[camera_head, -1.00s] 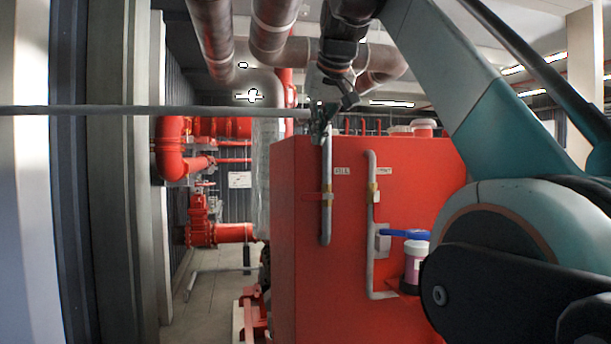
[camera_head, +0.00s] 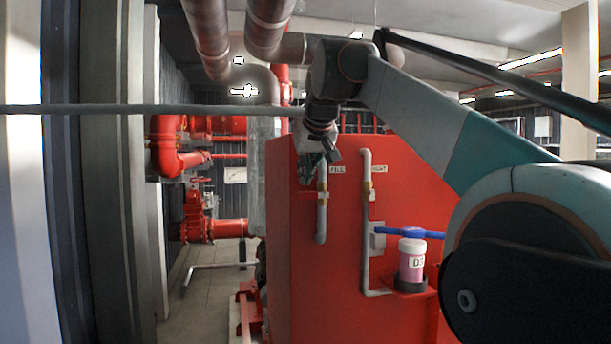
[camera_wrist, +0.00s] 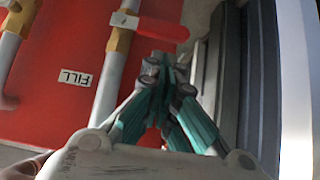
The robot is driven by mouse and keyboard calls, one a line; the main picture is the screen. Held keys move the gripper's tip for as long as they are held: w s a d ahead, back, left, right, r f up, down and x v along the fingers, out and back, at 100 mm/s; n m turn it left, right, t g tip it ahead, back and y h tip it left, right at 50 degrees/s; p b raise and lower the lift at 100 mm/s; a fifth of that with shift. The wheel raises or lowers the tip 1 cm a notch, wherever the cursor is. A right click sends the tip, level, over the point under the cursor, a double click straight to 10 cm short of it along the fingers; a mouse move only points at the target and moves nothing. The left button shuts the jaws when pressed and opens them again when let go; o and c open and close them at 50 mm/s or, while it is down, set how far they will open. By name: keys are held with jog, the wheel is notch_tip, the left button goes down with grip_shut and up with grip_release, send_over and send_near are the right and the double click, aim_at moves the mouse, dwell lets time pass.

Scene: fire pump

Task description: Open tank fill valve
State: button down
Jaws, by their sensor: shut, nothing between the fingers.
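The fill pipe (camera_head: 321,222) runs down the front of the red tank (camera_head: 345,270), beside a "FILL" label (camera_head: 337,170). In the wrist view, the fill valve (camera_wrist: 121,37) is a yellow brass fitting on the white pipe. Its red handle (camera_wrist: 162,29) sticks out sideways to the right of the pipe. My gripper (camera_head: 307,182) is at the tank's left front edge, by the fill pipe. In the wrist view, my gripper (camera_wrist: 168,68) is shut and empty, its fingertips close to the handle. I cannot tell whether they touch it.
A second pipe (camera_head: 366,235) with its own label stands to the right. Red pipework (camera_head: 200,229) is at the left back. A grey rail (camera_head: 130,109) crosses the head view.

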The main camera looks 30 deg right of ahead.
jog(key=shift+w+f, duration=0.1)
jog(key=shift+f, duration=0.6)
